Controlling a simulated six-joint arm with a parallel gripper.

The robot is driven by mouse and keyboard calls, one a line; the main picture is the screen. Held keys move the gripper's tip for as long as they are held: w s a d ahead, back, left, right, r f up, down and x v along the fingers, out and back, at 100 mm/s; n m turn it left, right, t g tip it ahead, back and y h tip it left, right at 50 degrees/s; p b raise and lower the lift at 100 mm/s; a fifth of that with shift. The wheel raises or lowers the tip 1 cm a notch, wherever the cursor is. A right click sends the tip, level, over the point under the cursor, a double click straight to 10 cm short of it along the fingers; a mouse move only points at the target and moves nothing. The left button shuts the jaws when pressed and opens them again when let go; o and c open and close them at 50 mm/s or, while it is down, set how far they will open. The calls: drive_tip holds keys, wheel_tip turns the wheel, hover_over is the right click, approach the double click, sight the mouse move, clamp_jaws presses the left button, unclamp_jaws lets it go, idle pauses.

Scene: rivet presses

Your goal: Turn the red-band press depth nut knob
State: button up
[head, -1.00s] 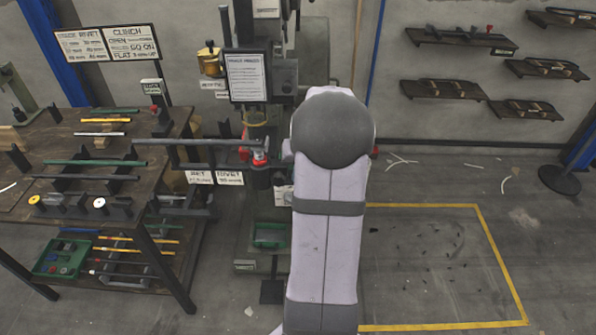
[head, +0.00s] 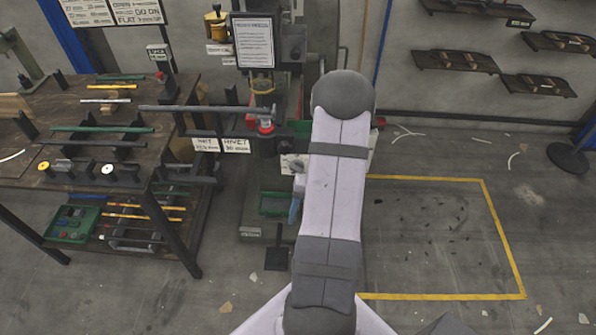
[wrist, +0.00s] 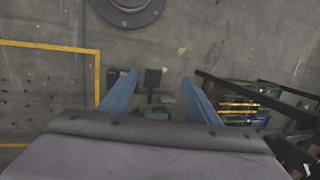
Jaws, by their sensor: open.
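The press (head: 283,95) stands at the back, just right of the workbench. A red band or collar (head: 265,124) shows on it at the end of a long grey bar, with a yellowish ring (head: 262,87) above. I cannot clearly make out which part is the depth nut knob. My arm covers the press's right side. One blue finger of my gripper (head: 295,210) shows left of the arm, lower than the red band and apart from it. In the wrist view my gripper (wrist: 160,76) is open and empty, pointing down over the floor and the press foot.
The workbench (head: 95,135) with rods and fixtures fills the left; a green tray (head: 72,224) sits on its lower shelf. Signs (head: 222,146) hang beside the press. Wall shelves (head: 455,61) are at right.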

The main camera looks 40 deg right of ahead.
drive_tip(key=s+a+f+g, duration=0.2)
drive_tip(key=s+a+f, duration=0.3)
drive_tip(key=s+f, duration=0.55)
drive_tip(key=m+t+h, duration=0.5)
drive_tip(key=t+h, duration=0.5)
drive_tip(key=t, duration=0.4)
approach(297, 169)
drive_tip(key=w+f, duration=0.1)
drive_tip(key=shift+f+m, duration=0.15)
drive_tip(key=shift+m, duration=0.25)
drive_tip(key=p+x, duration=0.2)
drive_tip(key=x, duration=0.5)
drive_tip(key=shift+d, duration=0.25)
drive_tip(key=shift+w, duration=0.1)
